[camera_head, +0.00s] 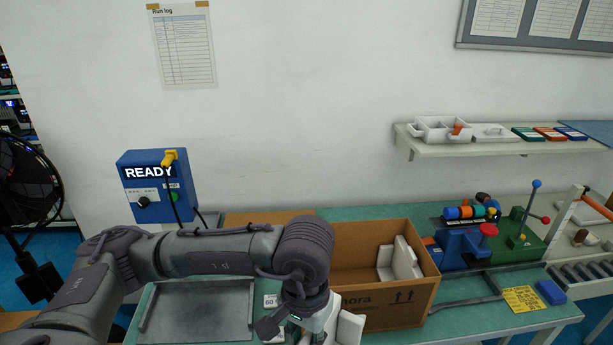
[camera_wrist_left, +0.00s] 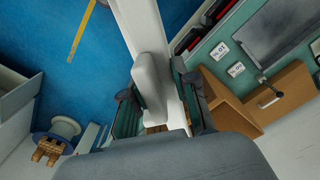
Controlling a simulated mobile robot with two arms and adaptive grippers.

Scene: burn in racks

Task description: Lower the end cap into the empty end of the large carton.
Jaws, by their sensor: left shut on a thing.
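The large carton (camera_head: 385,318) stands open on the green bench in the head view, right of my left wrist. A white end cap (camera_head: 404,260) sits inside at its right end. The carton's left end is partly hidden behind my arm. My left gripper (camera_head: 322,333) is low at the carton's front left, cut off by the bottom edge. It is shut on another white end cap (camera_head: 350,328), which appears in front of the carton's left part. In the left wrist view this held end cap (camera_wrist_left: 152,85) is between the two fingers (camera_wrist_left: 163,108). My right gripper is not in view.
A grey metal tray (camera_head: 197,312) lies left of the carton. A blue and green fixture (camera_head: 490,240) stands close to the carton's right. A blue READY box (camera_head: 157,187) is at the wall, and a shelf (camera_head: 500,146) hangs above the bench's right part.

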